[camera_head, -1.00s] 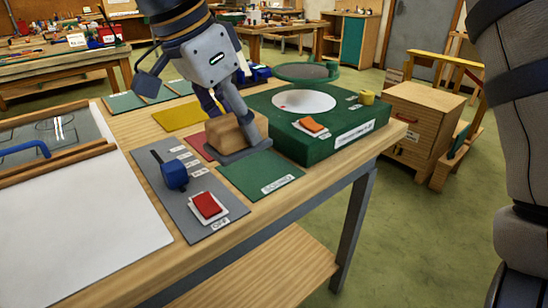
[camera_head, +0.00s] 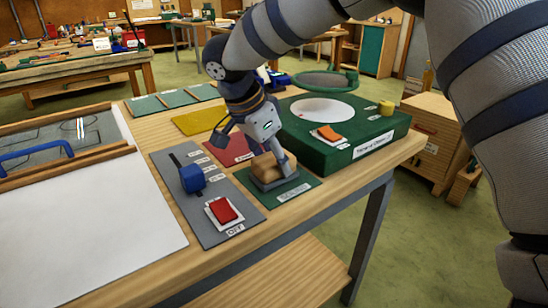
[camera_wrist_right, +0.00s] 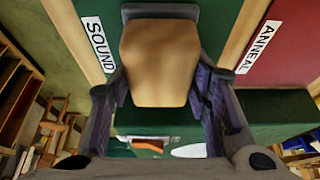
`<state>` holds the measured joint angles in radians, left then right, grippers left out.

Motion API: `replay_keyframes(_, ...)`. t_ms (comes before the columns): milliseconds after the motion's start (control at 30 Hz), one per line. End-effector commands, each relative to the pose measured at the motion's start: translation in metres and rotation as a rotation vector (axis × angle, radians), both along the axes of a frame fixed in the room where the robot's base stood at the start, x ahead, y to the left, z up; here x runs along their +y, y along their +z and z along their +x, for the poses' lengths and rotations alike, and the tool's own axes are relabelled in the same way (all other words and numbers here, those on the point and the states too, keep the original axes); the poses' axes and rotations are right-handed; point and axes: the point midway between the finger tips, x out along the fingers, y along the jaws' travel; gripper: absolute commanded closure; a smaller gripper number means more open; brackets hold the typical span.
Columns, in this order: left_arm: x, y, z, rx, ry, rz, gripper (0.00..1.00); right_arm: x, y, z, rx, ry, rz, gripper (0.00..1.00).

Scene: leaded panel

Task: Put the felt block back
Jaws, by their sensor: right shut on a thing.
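The felt block (camera_head: 266,166) has a tan, rounded body on a dark grey base. It is upright at the green mat (camera_head: 299,184) at the table's front, whose label reads "SOUND" in the wrist view. I cannot tell whether its base touches the mat. My right gripper (camera_head: 271,157) reaches down from above and is shut on the block. In the right wrist view the tan body (camera_wrist_right: 160,65) sits between the two fingers. My left gripper is not in view.
A grey panel (camera_head: 212,211) with a blue lever (camera_head: 192,178) and red switch (camera_head: 224,211) lies left. A red mat (camera_head: 229,150) is behind left. A white sheet (camera_head: 90,220) lies far left.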

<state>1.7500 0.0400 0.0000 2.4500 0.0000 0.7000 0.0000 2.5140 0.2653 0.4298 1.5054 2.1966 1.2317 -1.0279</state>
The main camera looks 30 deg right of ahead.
Motion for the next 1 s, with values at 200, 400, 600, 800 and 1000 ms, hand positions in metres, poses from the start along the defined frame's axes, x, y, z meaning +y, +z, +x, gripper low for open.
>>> replay_keyframes(200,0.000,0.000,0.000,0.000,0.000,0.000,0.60,0.000,-0.002,0.000,0.001,0.001,0.001,0.35)
replay_keyframes(400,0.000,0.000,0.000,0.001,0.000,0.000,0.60,0.000,-0.002,0.000,0.001,0.000,0.001,0.35)
replay_keyframes(600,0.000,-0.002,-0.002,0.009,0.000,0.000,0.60,0.010,0.023,0.000,-0.002,0.001,0.002,0.35)
replay_keyframes(800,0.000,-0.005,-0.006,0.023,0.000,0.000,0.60,0.031,0.074,-0.001,-0.001,0.000,0.002,0.35)
replay_keyframes(1000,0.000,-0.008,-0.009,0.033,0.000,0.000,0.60,0.044,0.106,-0.003,0.001,0.001,0.001,0.35)
